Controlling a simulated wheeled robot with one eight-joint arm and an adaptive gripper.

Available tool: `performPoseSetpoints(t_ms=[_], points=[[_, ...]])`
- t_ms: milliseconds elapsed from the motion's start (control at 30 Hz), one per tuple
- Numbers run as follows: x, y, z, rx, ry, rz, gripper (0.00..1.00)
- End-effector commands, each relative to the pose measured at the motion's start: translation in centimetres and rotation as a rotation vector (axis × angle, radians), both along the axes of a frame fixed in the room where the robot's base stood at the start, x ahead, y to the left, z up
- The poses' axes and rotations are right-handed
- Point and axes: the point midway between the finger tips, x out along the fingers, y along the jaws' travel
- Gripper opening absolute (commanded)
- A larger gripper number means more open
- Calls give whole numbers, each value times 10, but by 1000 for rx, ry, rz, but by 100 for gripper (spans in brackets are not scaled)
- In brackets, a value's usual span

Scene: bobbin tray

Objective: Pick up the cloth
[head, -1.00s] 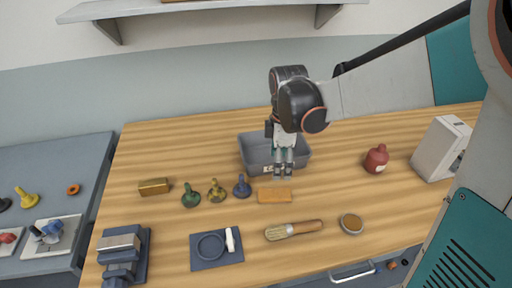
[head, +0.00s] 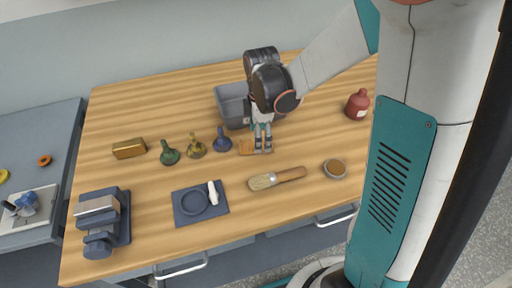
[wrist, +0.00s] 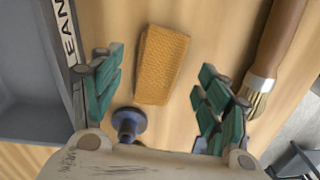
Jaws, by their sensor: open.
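The cloth (head: 245,147) is a small orange-tan folded rectangle with a woven texture, lying flat on the wooden table. In the wrist view the cloth (wrist: 162,62) lies between and beyond my two green-padded fingers, with table showing on both sides of it. My gripper (head: 263,148) is open and points down over the cloth, hiding part of it in the head view. In the wrist view my gripper (wrist: 157,75) holds nothing. I cannot tell the exact height of its fingertips above the cloth.
A grey bin (head: 231,104) stands close behind. A blue bobbin-like piece (head: 222,140) stands left of the cloth, beside green and mottled ones. A brush (head: 277,178) lies in front, near a small bowl (head: 335,168). A red bottle (head: 357,104) stands right.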

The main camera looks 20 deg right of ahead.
Motion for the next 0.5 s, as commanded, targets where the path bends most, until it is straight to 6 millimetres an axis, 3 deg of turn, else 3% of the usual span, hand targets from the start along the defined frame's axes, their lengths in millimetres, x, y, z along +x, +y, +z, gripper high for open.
performPoseSetpoints(t_ms=[33,133,400,433,500], points=[[1,-2,-13,0,0,-1,69],[1,-1,-26,0,0,0,69],[1,-1,-30,0,0,0,69],[1,-1,-30,0,0,0,67],[1,-1,-30,0,0,0,51]])
